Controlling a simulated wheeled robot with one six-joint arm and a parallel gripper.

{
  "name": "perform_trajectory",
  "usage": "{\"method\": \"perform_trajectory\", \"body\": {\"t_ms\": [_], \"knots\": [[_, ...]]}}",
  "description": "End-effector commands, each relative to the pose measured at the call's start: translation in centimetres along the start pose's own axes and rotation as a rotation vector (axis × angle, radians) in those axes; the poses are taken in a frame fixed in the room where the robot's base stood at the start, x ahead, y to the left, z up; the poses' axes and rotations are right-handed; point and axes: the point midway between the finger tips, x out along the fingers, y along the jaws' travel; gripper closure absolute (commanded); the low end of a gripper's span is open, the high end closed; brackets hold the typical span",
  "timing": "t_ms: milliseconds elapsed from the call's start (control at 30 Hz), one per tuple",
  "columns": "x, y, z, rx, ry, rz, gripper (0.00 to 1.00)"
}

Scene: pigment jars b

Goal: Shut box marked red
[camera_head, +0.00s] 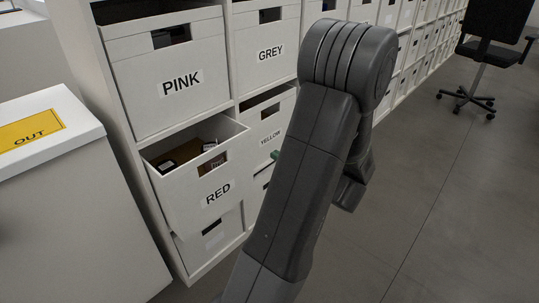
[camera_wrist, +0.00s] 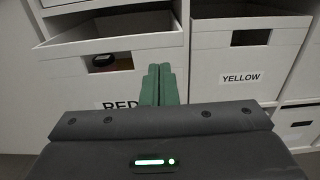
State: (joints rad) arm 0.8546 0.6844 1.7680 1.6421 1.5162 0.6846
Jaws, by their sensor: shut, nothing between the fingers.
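The white box marked RED (camera_head: 208,187) is pulled part way out of the shelf in the head view, with its top open and dark items inside. In the wrist view the red box (camera_wrist: 75,84) shows its front wall and hand slot. My gripper (camera_wrist: 159,70) has green fingers, shut together and empty, in front of the red box's right part and covering the end of its label. I cannot tell whether the fingertips touch the box. In the head view my arm hides most of the gripper; only a bit of green shows by the box's right edge.
The yellow box (camera_head: 267,127) is right of the red box, and the pink box (camera_head: 168,77) is above it. The grey box (camera_head: 265,45) is at upper right. A white cabinet marked OUT (camera_head: 70,205) stands close on the left. An office chair (camera_head: 487,45) is far right; the floor between is clear.

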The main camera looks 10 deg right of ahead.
Motion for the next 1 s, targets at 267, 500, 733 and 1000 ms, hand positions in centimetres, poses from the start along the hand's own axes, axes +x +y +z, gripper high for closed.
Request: {"method": "perform_trajectory", "body": {"t_ms": [267,500,733,1000], "knots": [[5.2,0.2,-0.3,0.000,0.002,0.006,1.00],[9.7,0.2,-0.3,0.000,0.002,0.006,1.00],[12.3,0.1,-0.2,0.002,0.003,0.004,1.00],[12.9,0.1,-0.1,0.002,0.003,0.001,1.00]]}}
